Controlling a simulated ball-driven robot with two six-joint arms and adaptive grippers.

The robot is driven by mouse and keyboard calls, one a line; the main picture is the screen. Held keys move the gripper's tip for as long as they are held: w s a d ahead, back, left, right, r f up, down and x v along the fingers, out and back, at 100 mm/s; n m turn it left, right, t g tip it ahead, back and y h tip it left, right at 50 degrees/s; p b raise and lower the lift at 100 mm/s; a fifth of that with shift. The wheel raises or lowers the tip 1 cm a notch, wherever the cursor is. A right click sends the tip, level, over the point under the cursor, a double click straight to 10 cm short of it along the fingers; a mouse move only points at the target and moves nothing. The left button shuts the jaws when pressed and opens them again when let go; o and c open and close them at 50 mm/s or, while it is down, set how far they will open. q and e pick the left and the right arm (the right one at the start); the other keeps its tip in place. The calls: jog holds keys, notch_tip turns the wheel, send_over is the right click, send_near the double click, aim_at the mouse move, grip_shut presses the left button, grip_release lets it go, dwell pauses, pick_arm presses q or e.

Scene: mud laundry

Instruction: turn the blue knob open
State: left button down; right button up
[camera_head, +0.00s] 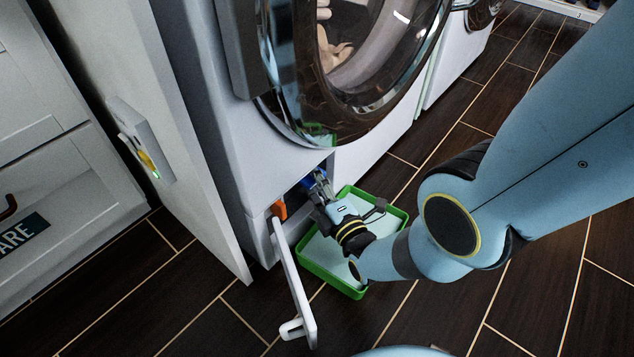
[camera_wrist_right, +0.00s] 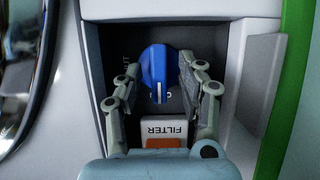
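The blue knob (camera_wrist_right: 157,66) sits in a recess low on the front of the white washing machine. Its white mark points down toward a partly hidden label; part of a word shows at its left. My left gripper is not in view.
An orange part with a white FILTER label (camera_wrist_right: 164,130) sits below the knob. The small flap door (camera_head: 293,285) hangs open. A green-rimmed tray (camera_head: 333,282) lies on the floor under my right gripper. The round glass door (camera_head: 285,118) is above.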

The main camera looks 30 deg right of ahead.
jog(key=s, duration=0.7)
jog(key=shift+s+a, duration=0.2)
jog(key=shift+s, duration=0.05)
jog(key=shift+f, duration=0.1)
